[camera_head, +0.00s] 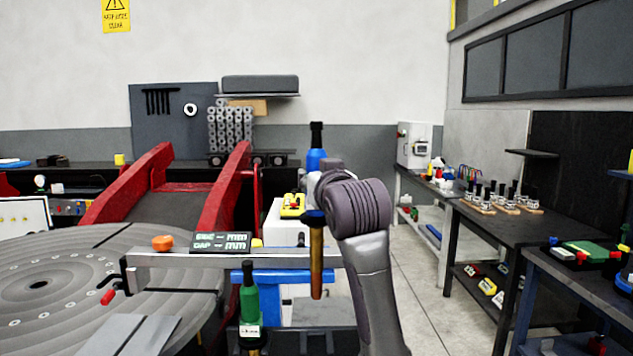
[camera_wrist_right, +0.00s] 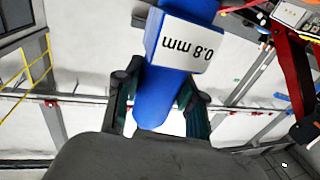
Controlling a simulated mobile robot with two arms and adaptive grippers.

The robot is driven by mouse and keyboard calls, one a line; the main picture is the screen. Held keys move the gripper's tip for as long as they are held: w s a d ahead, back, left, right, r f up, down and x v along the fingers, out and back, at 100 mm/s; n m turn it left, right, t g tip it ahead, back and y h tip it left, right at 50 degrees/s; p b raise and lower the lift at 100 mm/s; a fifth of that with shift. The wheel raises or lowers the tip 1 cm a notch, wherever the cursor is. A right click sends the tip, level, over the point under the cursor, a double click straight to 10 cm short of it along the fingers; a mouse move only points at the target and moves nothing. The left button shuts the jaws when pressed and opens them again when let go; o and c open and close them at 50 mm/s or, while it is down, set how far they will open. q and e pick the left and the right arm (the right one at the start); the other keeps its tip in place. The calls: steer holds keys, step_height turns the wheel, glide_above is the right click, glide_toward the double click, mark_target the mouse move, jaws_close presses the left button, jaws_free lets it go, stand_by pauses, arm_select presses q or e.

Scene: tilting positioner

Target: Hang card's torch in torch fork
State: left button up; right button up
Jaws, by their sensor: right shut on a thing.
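My right gripper (camera_wrist_right: 158,98) is shut on a blue torch (camera_wrist_right: 172,60), with one dark finger on each side of its body. The torch bears a white label reading "0.8 mm", upside down in the wrist view. In the head view the blue torch (camera_head: 316,160) stands upright with a black top, beyond my right wrist, which hides the jaws. A green torch (camera_head: 249,301) with a white label stands upright at the front. A copper-coloured rod with a dark blue top (camera_head: 316,256) stands right of it. I cannot clearly make out the torch fork or the card. My left gripper is not in view.
A grey beam with a small display (camera_head: 221,242) crosses above a blue bracket (camera_head: 283,277). A round grooved table (camera_head: 60,285) and red positioner arms (camera_head: 217,195) fill the left. Dark workbenches (camera_head: 500,222) stand at the right, with clear floor before them.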

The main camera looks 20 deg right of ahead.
steer(key=b, duration=0.7)
glide_above(317, 289)
steer(key=w, duration=0.1)
steer(key=shift+d+f, duration=0.15)
steer(key=shift+f, duration=5.45)
steer(key=shift+f+b, duration=2.9)
steer(key=shift+f, duration=2.95)
steer(key=s+a+p, duration=0.2)
steer(key=s+a, duration=0.1)
steer(key=s, duration=0.7)
steer(key=shift+s, duration=0.3)
steer(key=shift+f, duration=0.1)
